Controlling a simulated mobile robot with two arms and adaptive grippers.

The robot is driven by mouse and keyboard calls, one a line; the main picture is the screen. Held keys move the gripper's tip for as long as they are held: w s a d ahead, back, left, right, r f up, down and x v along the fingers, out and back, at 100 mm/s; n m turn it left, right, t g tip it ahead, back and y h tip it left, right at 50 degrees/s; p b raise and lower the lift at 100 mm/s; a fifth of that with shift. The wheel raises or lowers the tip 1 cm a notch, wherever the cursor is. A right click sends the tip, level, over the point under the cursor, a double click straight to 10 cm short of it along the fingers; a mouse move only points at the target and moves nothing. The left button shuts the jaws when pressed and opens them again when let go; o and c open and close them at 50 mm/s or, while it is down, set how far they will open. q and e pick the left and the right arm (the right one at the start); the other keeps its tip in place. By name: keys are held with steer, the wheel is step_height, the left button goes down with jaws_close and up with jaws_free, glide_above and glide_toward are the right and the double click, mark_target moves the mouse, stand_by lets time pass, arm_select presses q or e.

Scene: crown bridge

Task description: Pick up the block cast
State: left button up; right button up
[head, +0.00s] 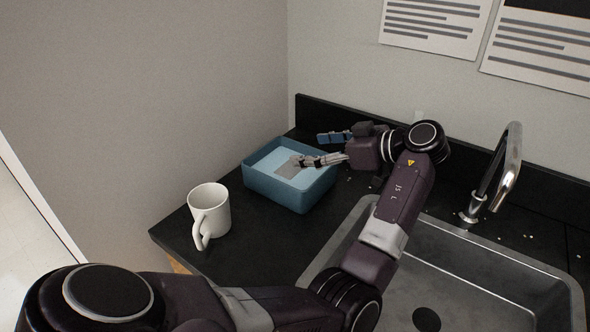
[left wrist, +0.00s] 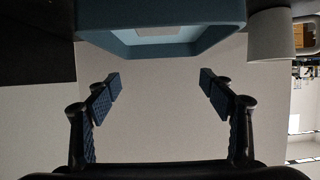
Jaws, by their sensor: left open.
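I cannot make out a block cast for certain in either view. A blue rectangular tray (head: 290,192) with a pale blue inside stands on the dark counter, and its rim shows at the top of the left wrist view (left wrist: 200,45). A small grey patch (head: 287,169) lies in the tray; I cannot tell whether it is an object or a shadow. My left gripper (head: 311,150) is open at the tray's right rear side, with one finger over the tray. In the left wrist view its fingers (left wrist: 160,82) are apart with nothing between them. My right gripper is out of view.
A white mug (head: 211,212) stands left of the tray near the counter's edge. A metal sink (head: 480,270) with a faucet (head: 493,180) is at the right. Small pale crumbs lie on the counter (head: 353,195) between tray and sink. Walls stand behind and left.

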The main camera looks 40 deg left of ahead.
arm_select(q)
glide_toward(286, 166)
steer(key=shift+s+a+f+p, duration=0.3)
steer(key=shift+a+f+p, duration=0.05)
steer(key=shift+a+f, duration=0.1)
steer(key=shift+a, duration=0.6)
steer(key=shift+p+x, duration=0.3)
steer(key=shift+x, duration=0.65)
steer(key=p+x, duration=0.1)
steer(key=x, duration=0.3)
steer(key=shift+a+f, duration=0.15)
steer(key=shift+a, duration=0.1)
steer(key=shift+d, duration=0.1)
steer(key=shift+c, duration=0.2)
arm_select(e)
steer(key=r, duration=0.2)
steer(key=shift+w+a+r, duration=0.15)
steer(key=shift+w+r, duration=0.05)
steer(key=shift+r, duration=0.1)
arm_select(q)
steer(key=shift+c, duration=1.4)
steer(key=c, duration=1)
steer(key=shift+c, duration=0.8)
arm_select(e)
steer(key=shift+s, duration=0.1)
